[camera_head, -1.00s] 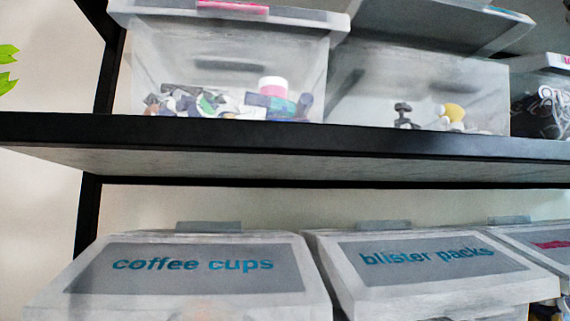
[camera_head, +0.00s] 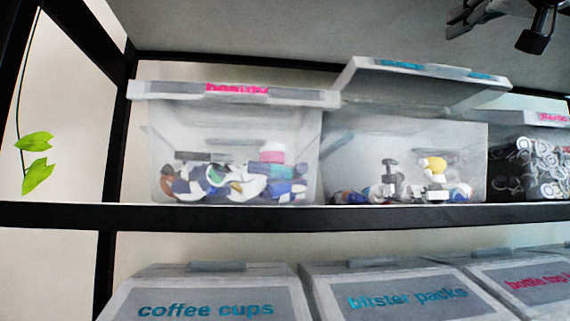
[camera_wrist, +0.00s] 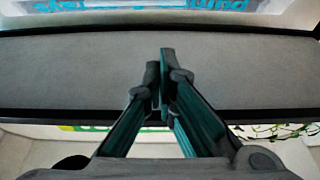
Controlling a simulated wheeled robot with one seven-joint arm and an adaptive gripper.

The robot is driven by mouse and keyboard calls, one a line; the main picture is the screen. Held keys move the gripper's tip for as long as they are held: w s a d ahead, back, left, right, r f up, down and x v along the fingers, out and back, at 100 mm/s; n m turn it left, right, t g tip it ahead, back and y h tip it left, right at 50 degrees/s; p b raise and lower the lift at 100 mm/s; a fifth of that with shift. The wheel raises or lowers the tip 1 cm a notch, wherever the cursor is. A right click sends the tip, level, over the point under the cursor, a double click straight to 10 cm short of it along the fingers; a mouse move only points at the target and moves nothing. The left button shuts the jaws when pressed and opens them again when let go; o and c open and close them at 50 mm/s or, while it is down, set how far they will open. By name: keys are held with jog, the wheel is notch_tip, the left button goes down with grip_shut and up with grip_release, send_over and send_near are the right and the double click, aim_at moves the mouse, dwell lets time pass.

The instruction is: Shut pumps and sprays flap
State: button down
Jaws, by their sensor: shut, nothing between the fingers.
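The pumps and sprays flap (camera_head: 425,82) stands raised on the middle clear bin (camera_head: 410,145) of the upper shelf in the head view. In the wrist view, a flap with teal lettering (camera_wrist: 140,5), partly cut off, reads like "pumps & sprays" at the top edge. My gripper (camera_wrist: 162,62) is shut and empty, pointing towards that flap but apart from it. In the head view, part of my gripper or arm shows at the top right, above the bins.
A bin with a pink label and a shut lid (camera_head: 235,95) stands left of the open bin. Another bin (camera_head: 540,155) stands right. The shelf edge (camera_head: 300,217) runs below them. Below are lidded bins marked coffee cups (camera_head: 205,309) and blister packs (camera_head: 405,298). A shelf underside is above.

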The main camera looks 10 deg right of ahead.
jog(key=p+x, duration=0.3)
jog(key=x, duration=0.4)
jog(key=shift+s+f+b, duration=0.15)
jog(key=shift+s+f, duration=0.15)
jog(key=shift+f, duration=0.35)
jog(key=shift+s+f+b, duration=0.1)
jog(key=shift+s+f, duration=0.2)
jog(key=shift+f, duration=0.3)
jog(key=shift+s+f+b, duration=0.15)
jog(key=shift+s+f, duration=0.15)
jog(key=shift+f, duration=0.35)
